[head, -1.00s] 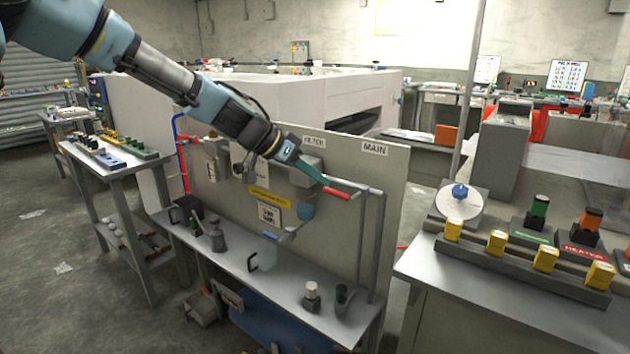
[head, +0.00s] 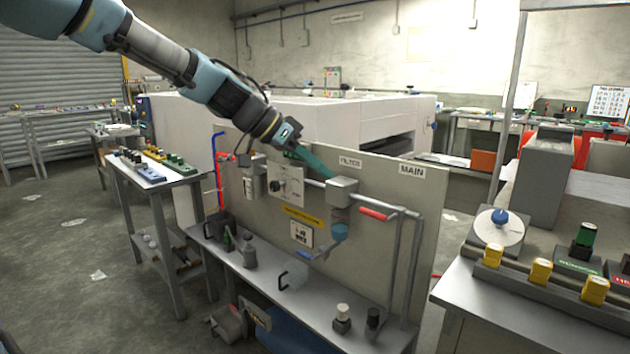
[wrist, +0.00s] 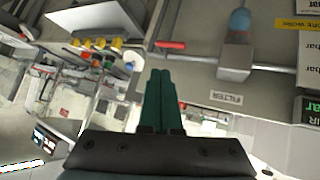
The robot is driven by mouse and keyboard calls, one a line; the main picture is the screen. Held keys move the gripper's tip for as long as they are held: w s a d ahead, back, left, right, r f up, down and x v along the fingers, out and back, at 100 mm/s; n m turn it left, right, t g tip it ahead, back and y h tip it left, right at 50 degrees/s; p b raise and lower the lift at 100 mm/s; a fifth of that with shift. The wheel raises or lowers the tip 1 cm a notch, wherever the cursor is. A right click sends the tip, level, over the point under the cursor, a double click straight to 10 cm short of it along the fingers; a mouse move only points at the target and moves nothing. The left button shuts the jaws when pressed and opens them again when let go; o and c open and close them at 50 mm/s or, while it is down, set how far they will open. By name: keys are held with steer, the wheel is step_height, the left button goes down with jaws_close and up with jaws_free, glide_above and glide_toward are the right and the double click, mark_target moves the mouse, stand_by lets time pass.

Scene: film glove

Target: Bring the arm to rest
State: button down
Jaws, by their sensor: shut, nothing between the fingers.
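My gripper (head: 315,163) is shut and empty, its green fingers pressed together in front of the upright grey panel (head: 390,190). In the head view its tips show just left of the grey filter block (head: 341,191), which has a blue bowl (head: 339,232) under it; I cannot tell the gap between them. In the wrist view the shut fingers (wrist: 160,85) point up the picture, and the filter block (wrist: 235,62) and the red valve handle (wrist: 171,45) lie beyond them. My arm reaches in from the upper left.
A metal shelf (head: 315,300) below the panel bears a jug, bottles and small parts. A side table (head: 140,177) stands left. A bench with a dial (head: 499,226) and yellow blocks stands right. A big white machine (head: 355,120) is behind the panel. Floor at left is mostly open.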

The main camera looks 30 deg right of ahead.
steer(key=w+a+f+n+t+y+p, duration=0.1)
steer(key=w+a+f+n+t+y, duration=0.2)
steer(key=a+f, duration=0.5)
steer(key=w+a+f+n+y+p, duration=0.1)
steer(key=a+f+n+y, duration=0.3)
steer(key=a, duration=0.8)
steer(key=s+a+n+t+y, duration=0.1)
steer(key=a+n, duration=0.4)
steer(key=a, duration=0.6)
steer(key=s+a+n+t+y+p, duration=0.1)
steer(key=s+a+n, duration=0.2)
steer(key=a, duration=0.8)
steer(key=n, duration=0.2)
steer(key=shift+s+a+f+n, duration=0.2)
steer(key=shift+a+n, duration=0.2)
